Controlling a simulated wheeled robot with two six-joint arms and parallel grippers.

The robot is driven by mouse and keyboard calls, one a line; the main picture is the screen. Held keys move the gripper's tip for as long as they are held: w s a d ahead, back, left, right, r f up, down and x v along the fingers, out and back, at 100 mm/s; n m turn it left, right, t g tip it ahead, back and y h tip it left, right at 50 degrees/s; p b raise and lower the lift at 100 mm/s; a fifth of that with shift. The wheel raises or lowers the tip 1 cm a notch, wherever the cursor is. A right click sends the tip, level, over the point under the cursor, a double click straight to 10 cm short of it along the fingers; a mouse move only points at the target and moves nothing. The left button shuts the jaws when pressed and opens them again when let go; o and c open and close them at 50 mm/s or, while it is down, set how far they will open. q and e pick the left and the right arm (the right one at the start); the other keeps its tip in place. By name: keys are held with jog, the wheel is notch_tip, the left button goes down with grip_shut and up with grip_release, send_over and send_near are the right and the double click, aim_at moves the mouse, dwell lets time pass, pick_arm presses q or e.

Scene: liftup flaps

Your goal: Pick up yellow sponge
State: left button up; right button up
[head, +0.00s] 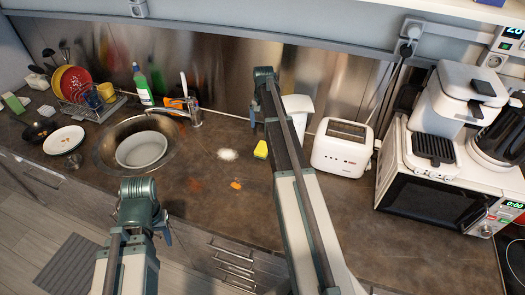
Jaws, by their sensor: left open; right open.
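The yellow sponge (261,149) stands on the dark countertop (205,215), just left of my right arm and in front of the metal backsplash. It has a darker greenish side, and its right edge is close to the arm in the picture. My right gripper (262,112) is open, above and beyond the sponge in the picture, apart from it; its arm hides part of its fingers. My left gripper (142,222) is open and empty over the counter's front edge, well left of the sponge.
A sink with a bowl (141,149) is further left. A white toaster (341,148) and a microwave (428,207) stand right. A dish rack (92,105) is far left.

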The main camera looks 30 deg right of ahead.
aim_at(263, 147)
notch_tip(263, 147, down, 8)
jog(key=b, duration=0.7)
jog(key=shift+r, duration=0.15)
jog(key=f+b, duration=0.5)
jog(key=shift+s+a+f, duration=0.1)
jog(key=shift+a, duration=0.15)
jog(key=c, duration=1.4)
jog(key=shift+o, duration=0.2)
jog(key=shift+r, duration=0.2)
